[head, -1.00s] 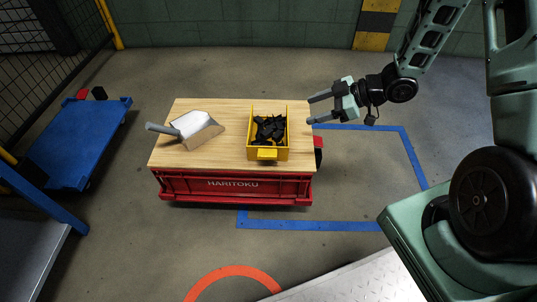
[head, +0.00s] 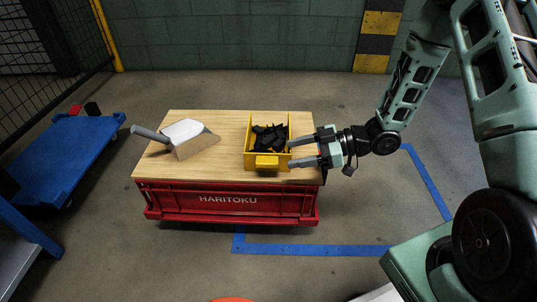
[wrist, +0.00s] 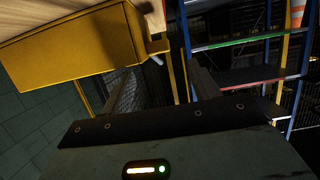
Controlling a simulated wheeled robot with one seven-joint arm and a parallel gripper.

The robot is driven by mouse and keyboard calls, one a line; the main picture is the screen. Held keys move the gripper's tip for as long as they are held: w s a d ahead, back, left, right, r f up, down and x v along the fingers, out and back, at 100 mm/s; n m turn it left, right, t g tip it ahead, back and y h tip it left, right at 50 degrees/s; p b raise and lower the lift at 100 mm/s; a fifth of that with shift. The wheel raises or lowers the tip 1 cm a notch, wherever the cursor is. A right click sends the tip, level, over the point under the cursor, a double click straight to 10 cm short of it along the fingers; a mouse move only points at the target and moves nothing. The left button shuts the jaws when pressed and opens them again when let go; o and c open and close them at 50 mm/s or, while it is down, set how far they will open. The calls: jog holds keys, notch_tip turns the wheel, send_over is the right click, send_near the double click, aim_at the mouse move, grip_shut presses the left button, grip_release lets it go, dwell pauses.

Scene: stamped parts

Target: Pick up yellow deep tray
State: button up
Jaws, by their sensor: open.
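The yellow deep tray (head: 267,164) stands upright on the right part of the wooden top. It holds a heap of black stamped parts (head: 269,137). My gripper (head: 292,153) is open, with its two fingers pointing left at the tray's right side. The fingertips look very close to the right wall; I cannot tell whether they touch it. Nothing is seen between the fingers in the head view. In the wrist view the yellow tray (wrist: 70,50) fills the upper left, and its far side is out of frame.
The wooden top (head: 215,172) lies over a red crate (head: 228,201). A metal scoop with a grey handle (head: 185,137) lies on its left part. A blue cart (head: 72,150) stands at the far left. Blue floor tape (head: 310,249) runs in front and right. The floor behind is clear.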

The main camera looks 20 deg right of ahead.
aim_at(263, 159)
jog(key=shift+x, duration=0.8)
jog(key=b+x, duration=0.2)
jog(key=b, duration=0.1)
jog(key=b+x, duration=0.1)
jog(key=x, duration=0.1)
jog(key=shift+f, duration=0.3)
jog(key=shift+w+a+b, duration=0.25)
jog(key=shift+a+b, duration=0.15)
jog(key=shift+a, duration=0.1)
jog(key=c, duration=1.1)
jog(key=shift+r, duration=0.1)
grip_shut()
